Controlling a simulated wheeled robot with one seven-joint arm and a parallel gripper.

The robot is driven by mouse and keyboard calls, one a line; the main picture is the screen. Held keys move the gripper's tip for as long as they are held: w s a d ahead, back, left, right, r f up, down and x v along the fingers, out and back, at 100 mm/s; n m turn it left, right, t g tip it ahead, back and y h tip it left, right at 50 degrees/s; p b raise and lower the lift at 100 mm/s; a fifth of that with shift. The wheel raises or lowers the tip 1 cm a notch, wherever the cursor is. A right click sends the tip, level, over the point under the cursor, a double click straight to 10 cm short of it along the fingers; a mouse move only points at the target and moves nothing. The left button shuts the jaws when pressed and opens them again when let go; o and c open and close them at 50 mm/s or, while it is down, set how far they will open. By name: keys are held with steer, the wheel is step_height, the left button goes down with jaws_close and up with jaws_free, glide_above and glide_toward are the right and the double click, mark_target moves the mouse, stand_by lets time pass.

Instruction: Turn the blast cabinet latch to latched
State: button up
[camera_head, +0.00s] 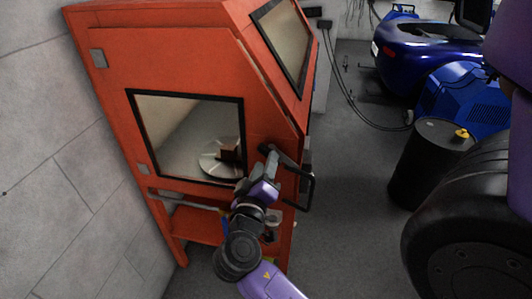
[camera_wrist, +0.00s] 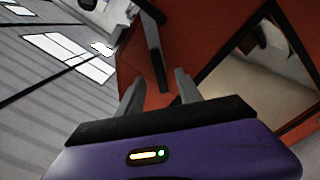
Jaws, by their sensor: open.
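The blast cabinet (camera_head: 185,65) is an orange-red box with windows, on legs against the left wall. In the wrist view its red panel (camera_wrist: 200,40) fills the middle. A dark bar (camera_wrist: 155,50), apparently the latch handle, lies across that panel. My gripper (camera_head: 270,162) is at the cabinet's front right edge. In the wrist view my gripper (camera_wrist: 157,85) has its fingers apart, with the bar's near end between them. I cannot tell whether either finger touches it. In the head view the latch is largely hidden by my gripper, so its setting is unclear.
A black bracket handle (camera_head: 311,190) sticks out just right of my gripper. The window (camera_head: 165,120) shows a pale disc inside. A black drum (camera_head: 425,165), a blue machine (camera_head: 465,95) and a large tyre (camera_head: 465,220) stand at right. Grey floor (camera_head: 345,220) between is clear.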

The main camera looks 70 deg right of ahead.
steer(key=shift+w+d+p, duration=0.15)
steer(key=shift+d+p, duration=0.35)
steer(key=shift+d, duration=1.85)
jaws_close()
